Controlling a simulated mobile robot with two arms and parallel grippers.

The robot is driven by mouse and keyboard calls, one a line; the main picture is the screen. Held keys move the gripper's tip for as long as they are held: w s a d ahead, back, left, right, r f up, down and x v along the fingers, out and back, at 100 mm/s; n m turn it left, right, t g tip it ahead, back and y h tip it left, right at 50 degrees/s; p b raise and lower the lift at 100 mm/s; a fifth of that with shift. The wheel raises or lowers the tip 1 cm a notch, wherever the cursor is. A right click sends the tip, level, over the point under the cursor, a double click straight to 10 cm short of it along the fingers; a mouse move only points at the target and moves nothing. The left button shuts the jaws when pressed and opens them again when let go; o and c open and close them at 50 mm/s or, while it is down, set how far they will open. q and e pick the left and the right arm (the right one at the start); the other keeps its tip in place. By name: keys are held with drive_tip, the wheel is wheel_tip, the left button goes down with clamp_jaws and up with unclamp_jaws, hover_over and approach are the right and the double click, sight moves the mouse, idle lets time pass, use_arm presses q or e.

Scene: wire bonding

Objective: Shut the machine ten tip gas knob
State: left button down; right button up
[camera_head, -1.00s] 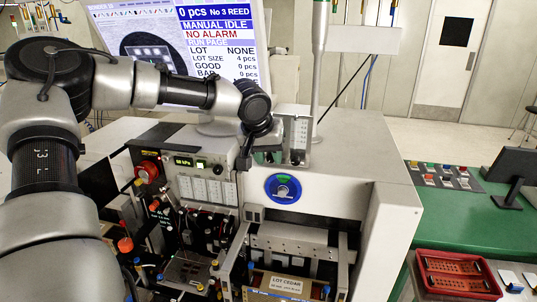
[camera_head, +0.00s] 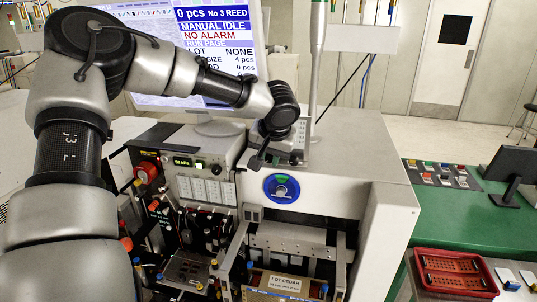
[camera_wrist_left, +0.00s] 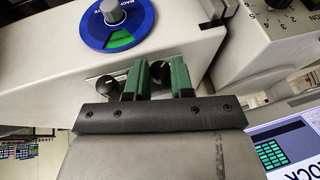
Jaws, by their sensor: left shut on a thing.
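My left gripper (camera_head: 268,153) reaches down to the front edge of the white machine top, just above the round blue dial (camera_head: 282,188). In the left wrist view its two green fingers (camera_wrist_left: 160,78) are closed around a small black knob (camera_wrist_left: 158,69), which is mostly hidden between them. A second black knob (camera_wrist_left: 105,85) sits free beside the fingers, on the side toward the dial. The knob labels cannot be read, so I cannot tell by sight which one is the tip gas knob. My right gripper is out of view.
The flowmeter panel (camera_head: 303,132) stands behind the gripper. The grey control box (camera_head: 210,150) with a lit display is to the left, and the monitor (camera_head: 215,45) is behind my arm.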

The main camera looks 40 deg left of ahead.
use_arm(q)
drive_tip(key=shift+w+d+f+g+y+b, duration=0.1)
drive_tip(key=shift+g+y+b, duration=0.1)
drive_tip(key=shift+y, duration=0.4)
drive_tip(key=shift+d+g+y+b, duration=0.1)
drive_tip(key=shift+g+y+b, duration=0.1)
drive_tip(key=shift+y, duration=0.4)
drive_tip(key=c, duration=1)
unclamp_jaws()
drive_tip(key=shift+d+r, duration=0.1)
drive_tip(key=shift+r, duration=0.1)
drive_tip(key=b+v, duration=0.3)
drive_tip(key=v, duration=0.7)
drive_tip(key=shift+d+r, duration=0.15)
drive_tip(key=shift+r, duration=0.05)
